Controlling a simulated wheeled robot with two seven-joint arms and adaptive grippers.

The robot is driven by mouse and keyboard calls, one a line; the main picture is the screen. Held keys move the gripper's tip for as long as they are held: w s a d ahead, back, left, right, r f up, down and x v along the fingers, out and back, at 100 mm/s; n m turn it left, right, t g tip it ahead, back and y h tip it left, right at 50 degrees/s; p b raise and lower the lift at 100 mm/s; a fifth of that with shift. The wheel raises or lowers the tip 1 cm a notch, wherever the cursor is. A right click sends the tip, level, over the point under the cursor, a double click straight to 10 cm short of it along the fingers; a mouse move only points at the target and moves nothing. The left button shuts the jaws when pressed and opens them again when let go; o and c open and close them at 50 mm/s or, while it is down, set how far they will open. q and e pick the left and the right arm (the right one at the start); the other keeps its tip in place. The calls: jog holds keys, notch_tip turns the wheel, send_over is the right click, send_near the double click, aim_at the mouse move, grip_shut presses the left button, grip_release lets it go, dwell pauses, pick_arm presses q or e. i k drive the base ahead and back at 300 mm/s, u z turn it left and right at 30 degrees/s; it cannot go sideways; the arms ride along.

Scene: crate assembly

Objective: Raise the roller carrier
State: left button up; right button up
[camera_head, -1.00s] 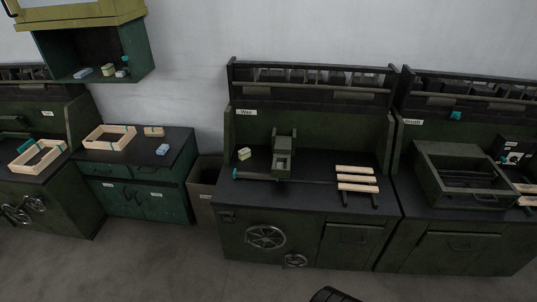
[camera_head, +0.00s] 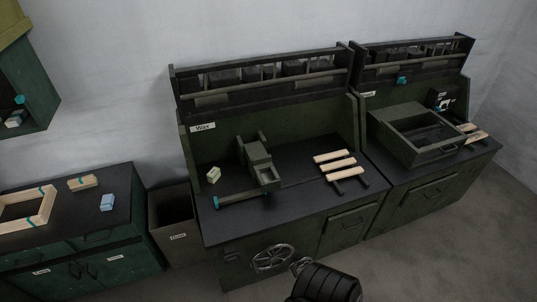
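A dark green metal device (camera_head: 257,163) stands on the black top of the bench labelled Wax (camera_head: 202,127). Its two upright posts lean back and a small open box is at its front. It looks like the roller carrier, but the rollers cannot be made out. A bar with teal parts, like a lever (camera_head: 238,200), lies low across the front left of the same bench top. Neither of my grippers can be made out in view, and nothing is seen touching the device.
Pale wooden strips (camera_head: 335,164) rest on dark rails right of the device. A pale block (camera_head: 213,174) is on its left. A handwheel (camera_head: 272,258) is on the bench front. A bin (camera_head: 172,222) stands left. A dark ribbed object (camera_head: 325,283), possibly mine, shows at the bottom.

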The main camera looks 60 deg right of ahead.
aim_at(263, 170)
jog(key=z, duration=0.65)
jog(key=i, duration=1)
jog(key=z, duration=1)
